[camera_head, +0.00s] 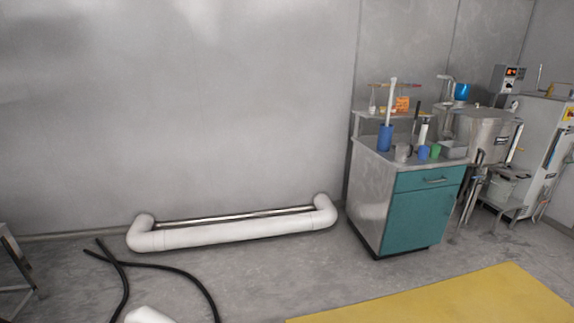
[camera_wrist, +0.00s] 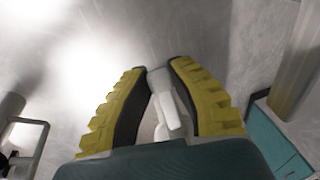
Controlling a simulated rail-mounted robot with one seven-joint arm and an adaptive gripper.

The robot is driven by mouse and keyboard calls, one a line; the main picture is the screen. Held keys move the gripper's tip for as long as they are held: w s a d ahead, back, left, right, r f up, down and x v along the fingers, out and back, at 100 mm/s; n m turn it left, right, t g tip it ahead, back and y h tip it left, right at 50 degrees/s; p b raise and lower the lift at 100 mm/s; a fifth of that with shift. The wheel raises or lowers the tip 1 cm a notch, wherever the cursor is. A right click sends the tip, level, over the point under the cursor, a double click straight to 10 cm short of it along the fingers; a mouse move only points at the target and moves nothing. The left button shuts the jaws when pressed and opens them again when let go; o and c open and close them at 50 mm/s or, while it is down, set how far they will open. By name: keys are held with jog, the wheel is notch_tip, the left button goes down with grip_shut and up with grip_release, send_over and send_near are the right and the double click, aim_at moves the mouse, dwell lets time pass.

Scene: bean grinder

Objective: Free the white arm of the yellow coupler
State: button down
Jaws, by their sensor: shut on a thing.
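My gripper (camera_wrist: 160,70) shows in the wrist view as two ribbed yellow fingers with dark inner faces. They lean in toward each other at the top, shut on a white, narrow, jointed piece (camera_wrist: 168,108) between them. The lower end of this piece is hidden behind a dark teal body at the bottom edge. I cannot make out a separate yellow coupler in either view. My gripper is not in the head view.
In the head view, a white pipe (camera_head: 235,231) lies along the wall, with black hoses (camera_head: 175,268) in front. A teal-fronted cabinet (camera_head: 428,214) with lab items stands right, beside steel machines (camera_head: 484,133). A yellow floor area (camera_head: 450,303) is at front right; the grey floor between is clear.

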jog(key=shift+w+r+p, duration=0.1)
jog(key=shift+r+p, duration=0.8)
jog(key=shift+p, duration=0.6)
dwell(0.4)
jog(key=c, duration=1)
grip_release()
jog(key=shift+c, duration=0.2)
jog(key=shift+o, duration=0.4)
jog(key=shift+f, duration=0.1)
jog(key=p+v, duration=0.7)
jog(key=p, duration=0.1)
jog(key=shift+s+r+p, duration=0.2)
jog(key=shift+r+p, duration=0.2)
